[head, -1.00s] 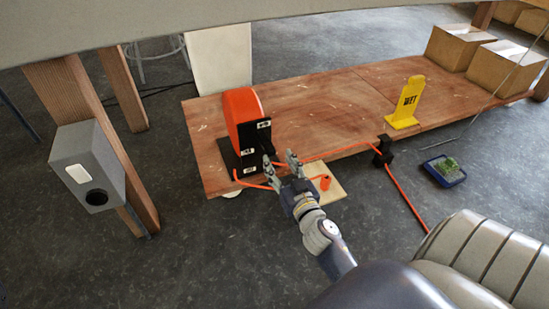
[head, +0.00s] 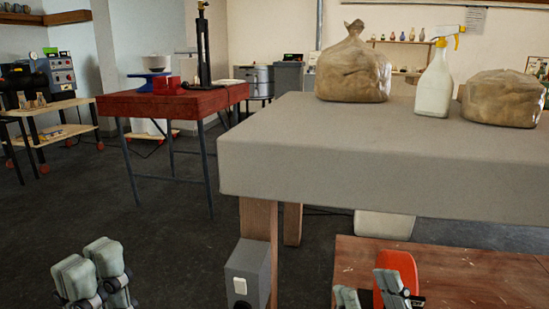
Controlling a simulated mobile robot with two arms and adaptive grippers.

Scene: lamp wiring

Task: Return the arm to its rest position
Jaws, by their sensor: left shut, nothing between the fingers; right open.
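My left gripper (head: 92,275) shows at the bottom left of the head view, shut and empty over the dark floor. My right gripper (head: 370,296) shows at the bottom, right of centre, with its fingers apart and nothing seen between them. It is in front of the orange unit (head: 398,262), which stands on the low wooden platform (head: 480,275). The gripper hides part of the unit, and I cannot tell whether they touch. The rest of both arms and the orange cable are out of view.
A thick grey workbench (head: 300,160) fills the right side; a tied bag (head: 352,70), a spray bottle (head: 435,85) and another bag (head: 502,97) stand on it. A grey socket box (head: 247,272) is on its leg. A red table (head: 170,100) stands behind.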

